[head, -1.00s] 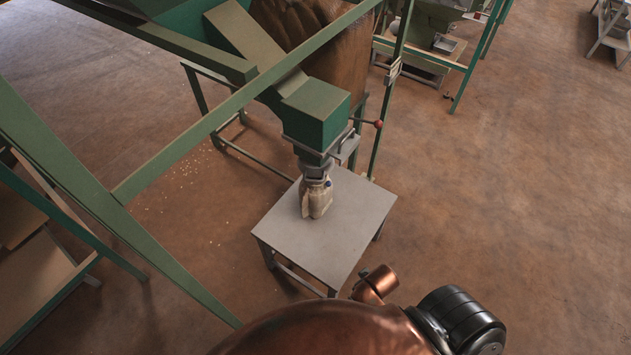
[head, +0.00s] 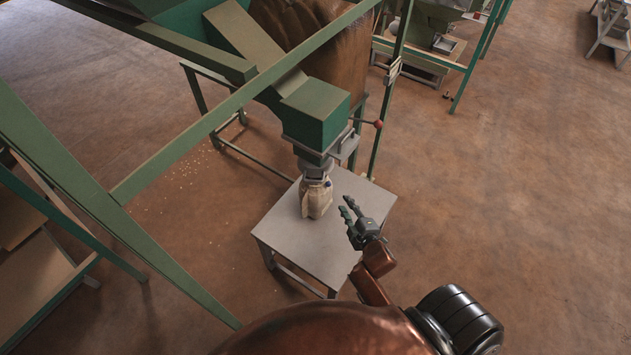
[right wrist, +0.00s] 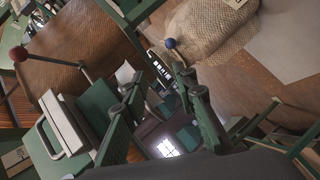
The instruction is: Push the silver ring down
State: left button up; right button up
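The silver ring (head: 316,172) sits around the grey spout under the green box (head: 318,112), at the mouth of the filled bag (head: 317,200). In the right wrist view, a metallic curved part that looks like the ring (right wrist: 160,66) shows beside a blue knob (right wrist: 169,43), partly behind my finger. The woven bag (right wrist: 205,28) is at the top there. My right gripper (head: 346,204) is open and empty, to the right of the bag and apart from it, over the table. Its spread fingers also show in the right wrist view (right wrist: 158,88). My left gripper is not in view.
The bag stands on a small grey table (head: 290,235). A lever with a red ball (head: 379,124) sticks out right of the spout. A green post (head: 385,110) stands behind the table, and a green beam (head: 240,98) crosses at left.

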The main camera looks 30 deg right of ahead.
aim_at(315, 181)
jog(key=w+a+r+n+t+y, duration=0.1)
jog(key=w+n, duration=0.1)
jog(key=w, duration=0.2)
jog(key=w+a+r+n+t+y, duration=0.1)
jog(key=w+a+n+t, duration=0.1)
jog(key=w+n, duration=0.1)
jog(key=w+a+r+n+t+y, duration=0.1)
jog(key=w+r+n, duration=0.1)
jog(key=w, duration=0.3)
jog(key=shift+w+a+n+y, duration=0.4)
jog(key=shift+c, duration=0.7)
grip_shut()
jog(key=shift+b, duration=0.3)
